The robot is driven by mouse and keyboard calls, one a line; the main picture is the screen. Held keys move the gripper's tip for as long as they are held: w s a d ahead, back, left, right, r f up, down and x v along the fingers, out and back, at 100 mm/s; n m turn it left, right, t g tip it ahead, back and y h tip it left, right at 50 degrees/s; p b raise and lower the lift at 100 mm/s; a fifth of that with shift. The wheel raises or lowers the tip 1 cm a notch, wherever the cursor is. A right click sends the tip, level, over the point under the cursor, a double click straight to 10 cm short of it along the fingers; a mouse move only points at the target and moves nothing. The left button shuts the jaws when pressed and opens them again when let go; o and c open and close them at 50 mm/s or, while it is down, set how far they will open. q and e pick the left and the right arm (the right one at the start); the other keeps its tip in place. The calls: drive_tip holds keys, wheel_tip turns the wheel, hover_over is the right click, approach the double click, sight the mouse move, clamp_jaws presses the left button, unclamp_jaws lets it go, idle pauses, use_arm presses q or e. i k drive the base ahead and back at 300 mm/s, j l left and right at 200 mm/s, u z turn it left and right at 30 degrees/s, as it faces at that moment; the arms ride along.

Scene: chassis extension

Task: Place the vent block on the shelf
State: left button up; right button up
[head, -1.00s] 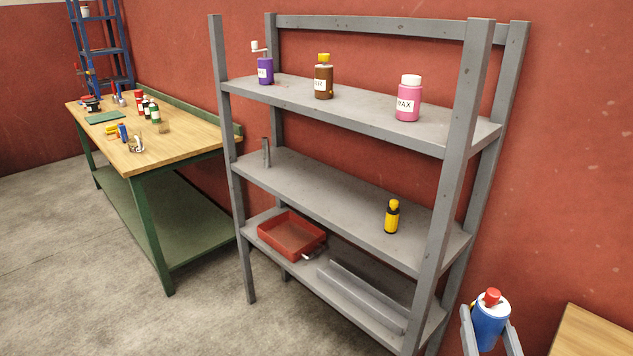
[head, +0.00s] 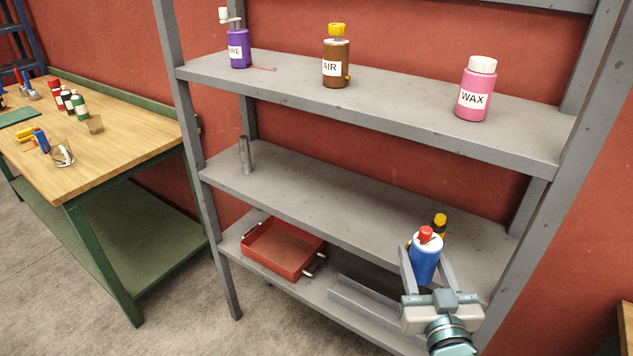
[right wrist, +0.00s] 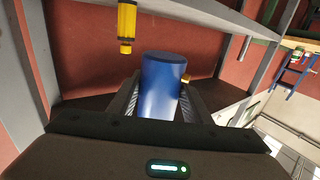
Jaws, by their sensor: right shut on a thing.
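My right gripper (head: 425,266) is shut on a blue bottle (head: 424,262) with a white top and red cap. It holds the bottle upright in front of the right part of the grey shelf's middle board (head: 320,195). The blue body also shows between the fingers in the right wrist view (right wrist: 160,85). I cannot tell whether the bottle is over the board or short of its edge. Nothing in view is recognisable as a vent block. My left gripper is out of view.
A yellow-and-black bottle (head: 440,223) stands close behind the held bottle. The top board carries a purple bottle (head: 239,50), a brown bottle (head: 335,65) and a pink WAX bottle (head: 475,92). A red tray (head: 283,250) sits on the lower board. The middle board's centre is clear.

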sight(361, 214)
drive_tip(key=i+j, duration=0.65)
drive_tip(key=i, duration=0.05)
